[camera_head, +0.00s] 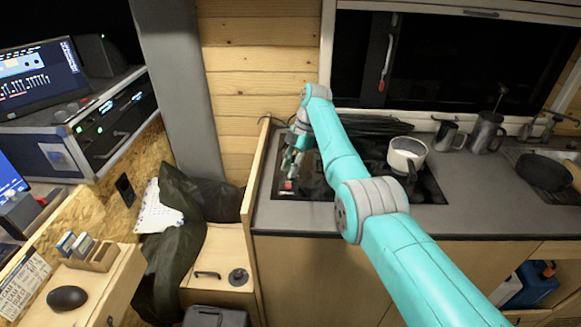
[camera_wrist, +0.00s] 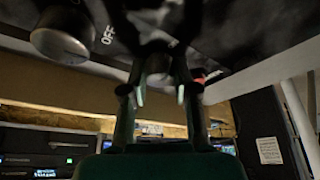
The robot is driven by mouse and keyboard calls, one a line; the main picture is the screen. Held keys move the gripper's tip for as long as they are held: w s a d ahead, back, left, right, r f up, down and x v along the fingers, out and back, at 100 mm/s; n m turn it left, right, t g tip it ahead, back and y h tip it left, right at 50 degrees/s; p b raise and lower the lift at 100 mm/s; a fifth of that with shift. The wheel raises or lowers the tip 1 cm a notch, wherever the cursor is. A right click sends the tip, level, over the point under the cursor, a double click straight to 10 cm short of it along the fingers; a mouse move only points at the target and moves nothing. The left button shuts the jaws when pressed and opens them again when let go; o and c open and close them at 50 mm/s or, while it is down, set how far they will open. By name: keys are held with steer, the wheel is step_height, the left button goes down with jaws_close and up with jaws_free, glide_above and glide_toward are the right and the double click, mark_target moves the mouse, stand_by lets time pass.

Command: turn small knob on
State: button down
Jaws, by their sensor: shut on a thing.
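My gripper (camera_head: 293,160) is at the left end of the black cooktop (camera_head: 425,187), low over its surface. In the wrist view my gripper (camera_wrist: 158,72) has its fingers closed in around a small dark knob (camera_wrist: 157,62), which is partly hidden and in shadow. A larger round grey knob (camera_wrist: 62,36) stands apart to the left on the black panel, with "OFF" printed beside it. The small knob cannot be made out in the head view, and its turn position cannot be read.
A white pot (camera_head: 407,153) stands on the cooktop to the right of my arm. Metal mugs (camera_head: 486,132) and a dark pan (camera_head: 543,172) are farther right. A wooden panel edge (camera_head: 255,165) rises close to the left of the cooktop.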

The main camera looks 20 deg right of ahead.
stand_by(0.4)
steer(key=c, duration=0.9)
jaws_free()
steer(key=shift+r, duration=0.1)
steer(key=v, duration=0.6)
steer(key=shift+w+d+r, duration=0.1)
steer(key=shift+w+r, duration=0.1)
steer(key=shift+d+r, duration=0.15)
steer(key=shift+r, duration=0.2)
steer(key=shift+s, duration=0.1)
